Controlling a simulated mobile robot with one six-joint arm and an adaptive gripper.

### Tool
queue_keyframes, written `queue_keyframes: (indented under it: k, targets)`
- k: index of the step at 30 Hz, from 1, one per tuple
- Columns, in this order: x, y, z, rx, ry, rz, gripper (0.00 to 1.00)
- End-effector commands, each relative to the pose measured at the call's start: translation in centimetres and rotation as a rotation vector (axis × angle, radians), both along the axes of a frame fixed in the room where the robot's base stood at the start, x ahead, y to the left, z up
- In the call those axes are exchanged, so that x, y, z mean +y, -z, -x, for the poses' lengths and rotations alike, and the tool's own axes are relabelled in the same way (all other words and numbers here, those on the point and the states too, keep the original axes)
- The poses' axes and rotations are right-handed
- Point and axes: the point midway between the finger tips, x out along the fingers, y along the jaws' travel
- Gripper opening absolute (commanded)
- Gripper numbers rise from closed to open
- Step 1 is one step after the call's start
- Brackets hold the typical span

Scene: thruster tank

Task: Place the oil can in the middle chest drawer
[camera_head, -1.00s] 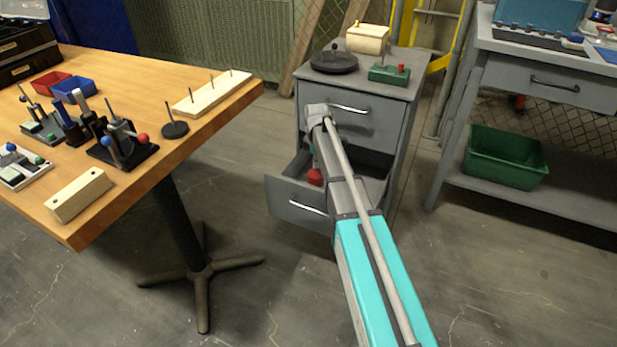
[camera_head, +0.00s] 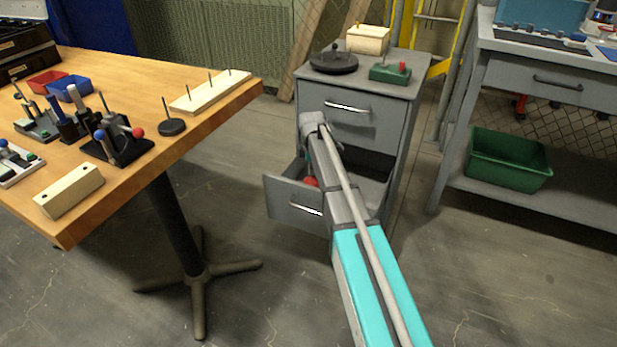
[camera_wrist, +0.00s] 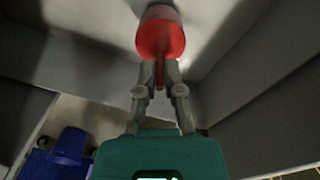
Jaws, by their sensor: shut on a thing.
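The red oil can (camera_head: 311,181) is inside the outline of the pulled-out drawer (camera_head: 280,203) of the grey chest, below its shut top drawer. In the wrist view the can (camera_wrist: 160,38) is between the grey drawer walls. My gripper (camera_wrist: 160,84) is shut on the can's thin lower part. I cannot tell whether the can touches the drawer floor. In the head view my arm hides the gripper's fingers and part of the drawer.
The chest top (camera_head: 340,80) holds a black round stand, a green block and a pale box. A wooden table (camera_head: 215,115) with several fixtures stands at left. A grey workbench (camera_head: 530,75) with a green bin (camera_head: 507,160) below stands at right.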

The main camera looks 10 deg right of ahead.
Motion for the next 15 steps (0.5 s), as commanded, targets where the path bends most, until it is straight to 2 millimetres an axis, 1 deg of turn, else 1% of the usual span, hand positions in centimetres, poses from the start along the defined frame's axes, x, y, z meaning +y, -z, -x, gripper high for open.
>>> queue_keyframes:
  k: [1, 4, 15]
  targets:
    - [0.0, 0.86, 0.01, 0.0, 0.0, 0.0, 0.0]
    - [0.01, 1.41, 0.01, 0.0, 0.0, 0.0, 0.0]
    - [0.03, 1.56, 0.0, 0.0, 0.0, 0.0, 0.0]
